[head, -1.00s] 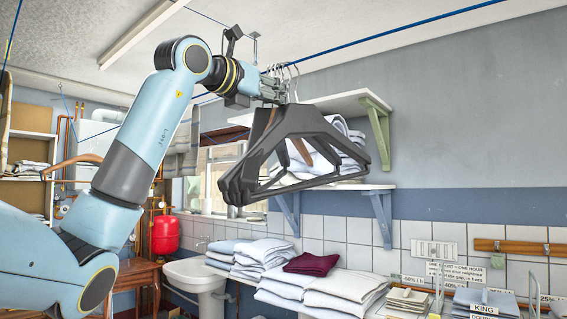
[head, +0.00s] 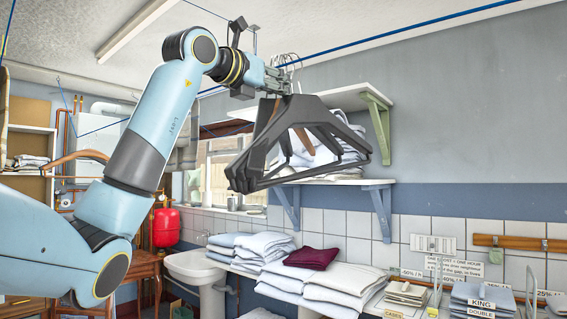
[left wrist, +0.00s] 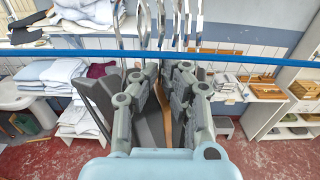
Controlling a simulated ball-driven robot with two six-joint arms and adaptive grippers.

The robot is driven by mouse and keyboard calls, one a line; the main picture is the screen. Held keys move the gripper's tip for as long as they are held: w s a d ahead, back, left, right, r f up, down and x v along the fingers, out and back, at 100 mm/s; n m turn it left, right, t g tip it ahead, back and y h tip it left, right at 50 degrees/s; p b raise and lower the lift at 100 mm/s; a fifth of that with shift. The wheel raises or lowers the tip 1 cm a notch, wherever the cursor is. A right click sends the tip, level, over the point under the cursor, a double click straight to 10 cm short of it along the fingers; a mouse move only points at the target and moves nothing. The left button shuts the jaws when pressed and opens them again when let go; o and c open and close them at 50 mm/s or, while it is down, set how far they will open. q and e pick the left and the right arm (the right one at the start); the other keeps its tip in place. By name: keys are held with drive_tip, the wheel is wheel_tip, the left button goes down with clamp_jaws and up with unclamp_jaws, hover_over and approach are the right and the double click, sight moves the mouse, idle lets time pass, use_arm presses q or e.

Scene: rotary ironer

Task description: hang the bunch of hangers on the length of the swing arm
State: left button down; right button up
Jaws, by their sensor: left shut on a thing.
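A bunch of dark hangers (head: 300,128) hangs from my left gripper (head: 270,80) in the head view, hooks upward and bars tilted. A brown wooden hanger (head: 303,138) shows among them. The left wrist view shows the fingers (left wrist: 167,90) closed around the bunch, with several metal hooks (left wrist: 160,25) standing above them. A thin blue line (head: 395,37) runs across the head view near the hooks. It also crosses the left wrist view (left wrist: 260,59) just beyond the fingers. I cannot tell whether it is the swing arm, or whether any hook touches it. My right gripper is out of view.
Wall shelves with folded linen (head: 318,152) stand behind the hangers. Below are linen stacks (head: 340,283), a burgundy cloth (head: 311,258) and a sink (head: 195,267). Another wooden hanger (head: 72,157) is at the left. The upper right is free apart from the blue line.

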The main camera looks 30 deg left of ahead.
use_arm(q)
drive_tip(key=shift+w+r, duration=0.1)
drive_tip(key=shift+w+a, duration=0.15)
drive_tip(key=shift+w, duration=1)
drive_tip(key=shift+w+a, duration=0.2)
drive_tip(key=shift+w, duration=0.95)
drive_tip(key=shift+w+a, duration=0.15)
drive_tip(key=shift+w, duration=1)
